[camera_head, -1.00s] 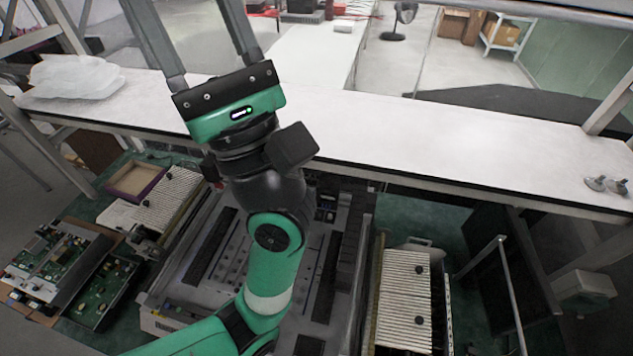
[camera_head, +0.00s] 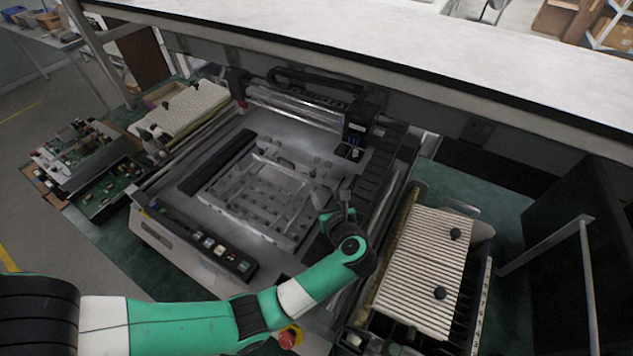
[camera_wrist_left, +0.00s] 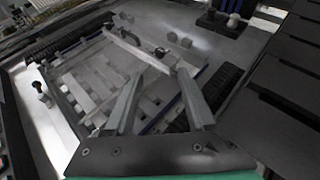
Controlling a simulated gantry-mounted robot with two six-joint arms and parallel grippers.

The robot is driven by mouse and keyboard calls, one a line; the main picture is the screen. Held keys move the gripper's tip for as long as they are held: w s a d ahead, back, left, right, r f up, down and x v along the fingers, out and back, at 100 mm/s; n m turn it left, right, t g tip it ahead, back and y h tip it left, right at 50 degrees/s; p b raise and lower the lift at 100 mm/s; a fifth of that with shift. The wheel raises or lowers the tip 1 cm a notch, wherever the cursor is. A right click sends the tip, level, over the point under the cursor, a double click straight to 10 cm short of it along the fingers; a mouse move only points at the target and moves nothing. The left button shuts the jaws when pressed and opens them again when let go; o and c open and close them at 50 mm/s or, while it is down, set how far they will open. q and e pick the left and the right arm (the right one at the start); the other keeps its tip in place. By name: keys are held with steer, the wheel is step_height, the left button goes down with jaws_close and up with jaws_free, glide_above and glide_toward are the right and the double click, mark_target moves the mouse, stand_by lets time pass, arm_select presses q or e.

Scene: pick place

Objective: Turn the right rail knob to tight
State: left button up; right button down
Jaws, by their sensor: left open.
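A metal rail fixture (camera_head: 232,205) lies on the flat bed of the machine. It also shows in the left wrist view (camera_wrist_left: 72,88), below and ahead of my left gripper. A small dark knob (camera_wrist_left: 160,52) sits near the fixture's far rail, beyond the fingertips. Another small knob stands on a post (camera_wrist_left: 38,88) at the left of the wrist view. I cannot tell which is the right rail knob, nor whether it is tight. My left gripper (camera_head: 334,194) is over the fixture's right side, with its fingers (camera_wrist_left: 159,75) apart and nothing between them. My right gripper is out of view.
A black machine head (camera_head: 360,125) stands behind the bed. A dark slotted strip (camera_head: 370,175) runs along its right side. Ribbed trays (camera_head: 425,265) flank the machine. A button panel (camera_head: 215,248) and a red knob (camera_head: 290,338) are in front. A white shelf (camera_head: 400,50) spans the back.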

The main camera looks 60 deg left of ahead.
mark_target(313, 173)
arm_select(q)
steer(key=b+x, duration=0.2)
steer(key=x, duration=0.9)
steer(key=shift+a, duration=0.3)
jaws_close()
